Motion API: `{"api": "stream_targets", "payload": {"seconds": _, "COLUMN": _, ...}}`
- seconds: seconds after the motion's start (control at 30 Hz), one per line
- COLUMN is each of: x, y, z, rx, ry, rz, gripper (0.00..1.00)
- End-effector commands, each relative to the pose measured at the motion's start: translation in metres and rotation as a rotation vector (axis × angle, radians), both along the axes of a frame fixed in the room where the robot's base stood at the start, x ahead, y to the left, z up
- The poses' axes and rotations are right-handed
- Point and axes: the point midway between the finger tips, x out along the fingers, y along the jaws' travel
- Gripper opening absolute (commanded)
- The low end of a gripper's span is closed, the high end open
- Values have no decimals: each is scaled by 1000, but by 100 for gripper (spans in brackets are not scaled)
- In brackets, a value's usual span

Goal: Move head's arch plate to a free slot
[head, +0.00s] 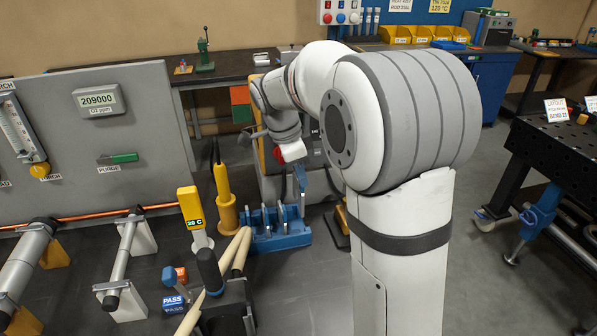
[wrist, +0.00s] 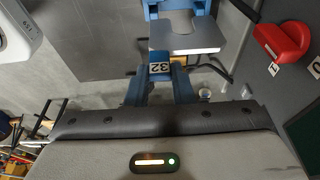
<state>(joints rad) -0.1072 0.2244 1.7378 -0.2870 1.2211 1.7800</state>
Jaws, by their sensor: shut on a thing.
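In the wrist view a grey arch plate (wrist: 160,36) with a rounded notch has a blue tab marked 32 near me. My gripper (wrist: 159,90) is shut on that tab. A blue bracket (wrist: 180,5) sits at the plate's far edge; I cannot tell whether they touch. In the head view my arm reaches left and down, and my gripper (head: 300,168) is small there, with a blue-grey piece below it.
A red part (wrist: 284,40) lies right of the plate in the wrist view. A yellow tool (head: 225,195) stands beside the rack. A grey panel (head: 140,175) and pipes on stands fill the left. A dark perforated table (head: 560,150) is right; floor between is clear.

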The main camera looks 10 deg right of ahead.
Motion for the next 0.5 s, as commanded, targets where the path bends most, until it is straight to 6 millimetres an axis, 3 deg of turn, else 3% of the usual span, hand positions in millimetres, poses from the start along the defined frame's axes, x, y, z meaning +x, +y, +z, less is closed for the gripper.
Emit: {"api": "stream_targets", "payload": {"seconds": 0.5, "x": 0, "y": -1, "z": -23, "rx": 0, "ry": 1, "rz": -1, "gripper": 0}}
